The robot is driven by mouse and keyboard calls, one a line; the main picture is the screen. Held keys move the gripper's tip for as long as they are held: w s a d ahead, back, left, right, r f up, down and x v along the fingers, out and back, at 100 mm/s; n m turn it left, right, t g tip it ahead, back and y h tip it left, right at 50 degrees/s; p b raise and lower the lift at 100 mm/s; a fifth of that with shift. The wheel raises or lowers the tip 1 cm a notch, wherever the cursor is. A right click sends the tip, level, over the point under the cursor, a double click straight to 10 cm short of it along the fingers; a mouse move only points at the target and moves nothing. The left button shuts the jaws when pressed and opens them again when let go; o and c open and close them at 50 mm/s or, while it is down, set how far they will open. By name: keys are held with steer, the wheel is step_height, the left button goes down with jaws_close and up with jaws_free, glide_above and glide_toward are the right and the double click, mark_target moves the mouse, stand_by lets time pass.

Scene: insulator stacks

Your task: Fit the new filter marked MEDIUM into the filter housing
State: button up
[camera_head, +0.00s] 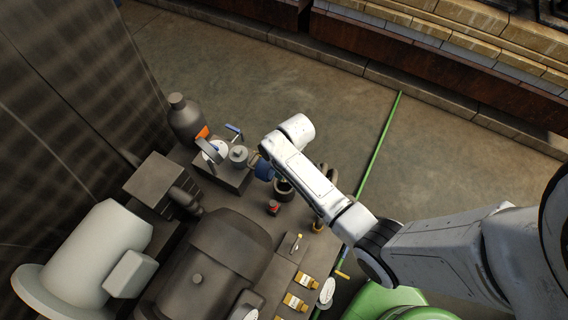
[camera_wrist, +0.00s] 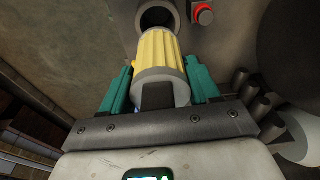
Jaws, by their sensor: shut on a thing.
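My gripper (camera_wrist: 159,78) has teal fingers on both sides of a yellow pleated filter (camera_wrist: 157,52) with grey end caps, and is shut on it. No size marking can be read on the filter. Just beyond the filter's far end in the wrist view is the round dark opening of the filter housing (camera_wrist: 157,15); whether the filter touches it or enters it, I cannot tell.
A red button (camera_wrist: 204,14) sits right of the housing; it also shows in the head view (camera_head: 273,207). Small yellow items (camera_head: 307,280) lie along the bench's near edge. A dark bottle (camera_head: 186,117) and a large motor-like body (camera_head: 222,260) crowd the bench.

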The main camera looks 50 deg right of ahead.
steer(key=shift+f+b, duration=2.15)
steer(key=shift+f, duration=0.7)
steer(key=shift+f+b, duration=1.6)
steer(key=shift+f, duration=1.15)
steer(key=o, duration=1.2)
steer(key=shift+o, duration=0.2)
steer(key=r, duration=0.3)
steer(key=s+r, duration=0.1)
steer(key=r, duration=0.3)
steer(key=r+p, duration=0.1)
steer(key=r, duration=0.2)
steer(key=shift+s+d+r, duration=0.2)
steer(key=shift+s+r, duration=0.1)
steer(key=shift+r, duration=0.05)
